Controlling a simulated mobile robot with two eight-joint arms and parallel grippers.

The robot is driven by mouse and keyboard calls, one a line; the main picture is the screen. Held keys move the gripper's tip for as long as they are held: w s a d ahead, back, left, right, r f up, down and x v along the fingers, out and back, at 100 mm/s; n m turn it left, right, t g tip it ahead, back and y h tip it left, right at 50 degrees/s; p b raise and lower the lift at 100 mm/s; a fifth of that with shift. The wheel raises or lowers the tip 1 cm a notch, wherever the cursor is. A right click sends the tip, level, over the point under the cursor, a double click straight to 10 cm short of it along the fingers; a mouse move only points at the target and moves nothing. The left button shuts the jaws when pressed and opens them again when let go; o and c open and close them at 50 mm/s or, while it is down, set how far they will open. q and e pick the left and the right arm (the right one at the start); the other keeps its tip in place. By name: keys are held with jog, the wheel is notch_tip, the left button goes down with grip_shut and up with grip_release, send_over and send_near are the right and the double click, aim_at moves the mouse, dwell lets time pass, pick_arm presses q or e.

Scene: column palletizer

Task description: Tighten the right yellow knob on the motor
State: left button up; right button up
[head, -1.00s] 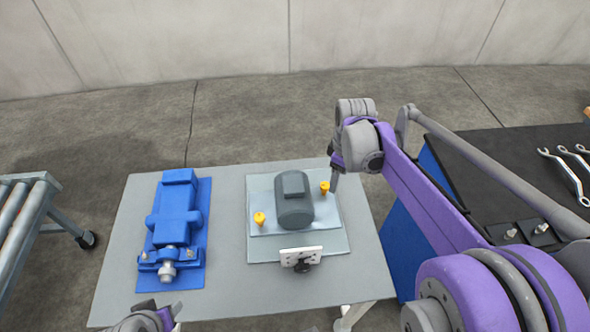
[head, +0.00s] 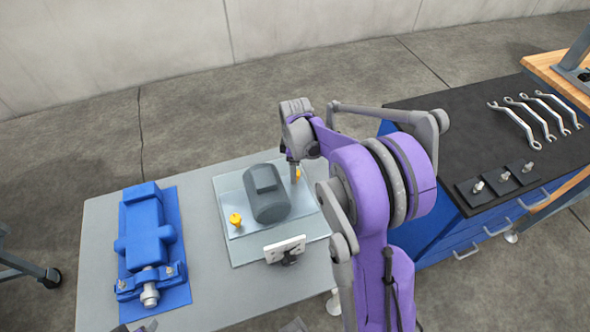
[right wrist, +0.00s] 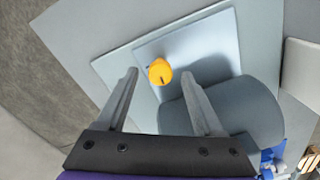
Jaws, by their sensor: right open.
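The grey motor (head: 268,192) sits on a light plate on the grey table. The right yellow knob (head: 298,175) stands at its right side, partly hidden by my right gripper (head: 294,172). In the right wrist view, this knob (right wrist: 160,72) shows between the two open fingertips of the right gripper (right wrist: 160,76), with space on both sides. The motor (right wrist: 222,112) is beside the right-hand finger there. The left yellow knob (head: 235,220) stands at the motor's left front. Only a sliver of my left gripper (head: 145,326) shows at the bottom edge.
A blue pump-like unit (head: 145,240) lies on a blue plate at the table's left. A white panel (head: 285,249) stands in front of the motor. A blue cabinet (head: 470,235) with a black top (head: 460,130) holds wrenches and small bolt blocks at right.

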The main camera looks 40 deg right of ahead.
jog(key=shift+f, duration=0.5)
grip_shut()
